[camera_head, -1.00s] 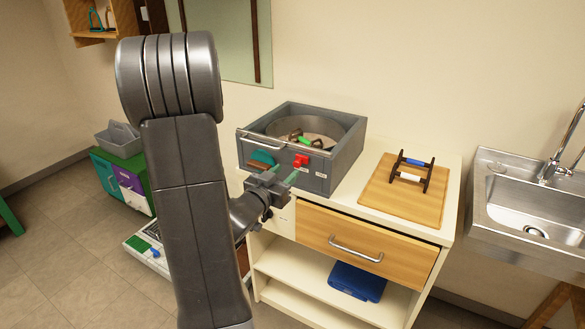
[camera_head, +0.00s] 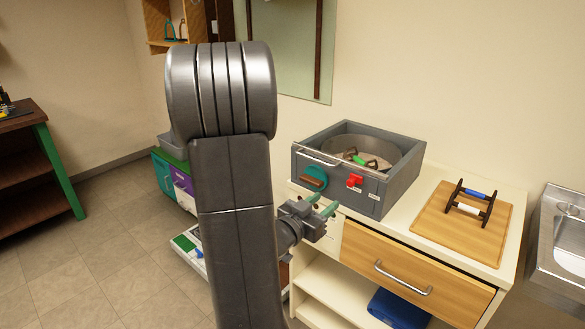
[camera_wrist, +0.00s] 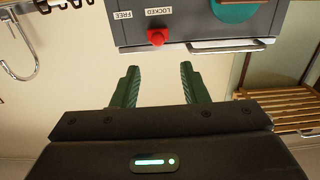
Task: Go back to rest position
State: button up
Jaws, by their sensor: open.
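My gripper (camera_head: 322,206) is open and empty, with two green fingers, in front of and below the grey box (camera_head: 337,190) on the cabinet. In the wrist view the fingers of my gripper (camera_wrist: 158,80) stand apart with nothing between them. The box's red latch (camera_head: 355,181) also shows in the wrist view (camera_wrist: 156,37), beside upside-down labels reading LOCKED and FREE. It is apart from the fingers. A teal disc (camera_head: 318,172) sits on the box's front. My arm hides part of the cabinet's left side.
A wooden board (camera_head: 440,226) with a dark rack (camera_head: 472,206) lies right of the box. A drawer handle (camera_head: 402,280) sticks out below. A sink (camera_head: 565,250) is at right. A wooden shelf with a green leg (camera_head: 58,170) stands left, with open floor before it.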

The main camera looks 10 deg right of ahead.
aim_at(350, 182)
jog(key=p+x, duration=0.1)
jog(key=x, duration=1.2)
jog(key=shift+d+p, duration=0.1)
jog(key=shift+p, duration=0.2)
jog(key=shift+s+d+r, duration=0.1)
jog(key=shift+s+r, duration=0.05)
jog(key=shift+r, duration=0.15)
